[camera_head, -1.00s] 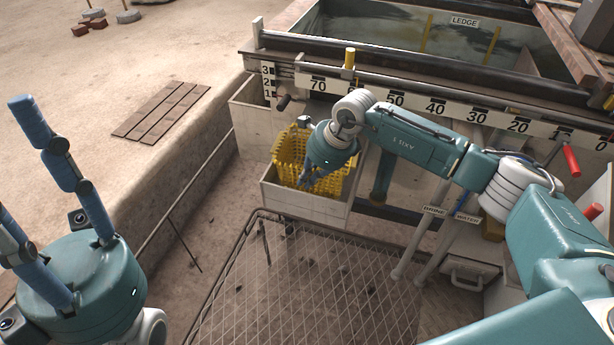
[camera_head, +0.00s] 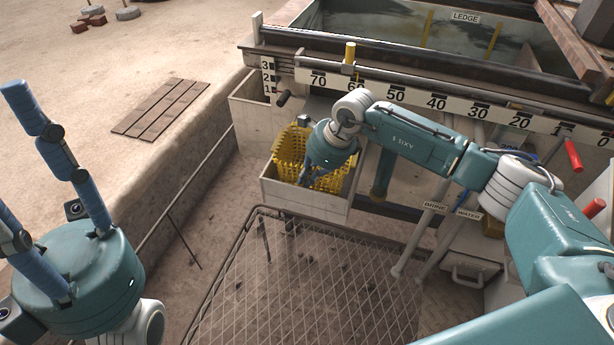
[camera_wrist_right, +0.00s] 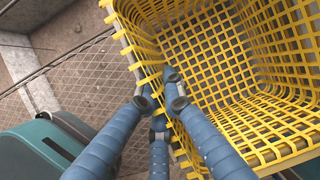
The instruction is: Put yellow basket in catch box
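The yellow basket (camera_head: 290,148) is an open mesh basket. In the head view its lower part is hidden behind the front wall of the pale box (camera_head: 300,201), which I take as the catch box, and its upper part stands above the rim. I cannot tell whether it touches the box floor. My right gripper (camera_head: 306,180) reaches down at the basket's near side. In the right wrist view its blue fingers (camera_wrist_right: 160,92) close around the rim and wall of the basket (camera_wrist_right: 235,60). My left gripper (camera_head: 22,165) is empty with fingers spread, at the left edge.
A mesh platform with a rail (camera_head: 310,285) lies in front of the box. A numbered scale (camera_head: 437,102) and a trough run behind it. Red-handled levers (camera_head: 573,155) and pipes stand at the right. Boards (camera_head: 160,107) lie on sandy ground at the left.

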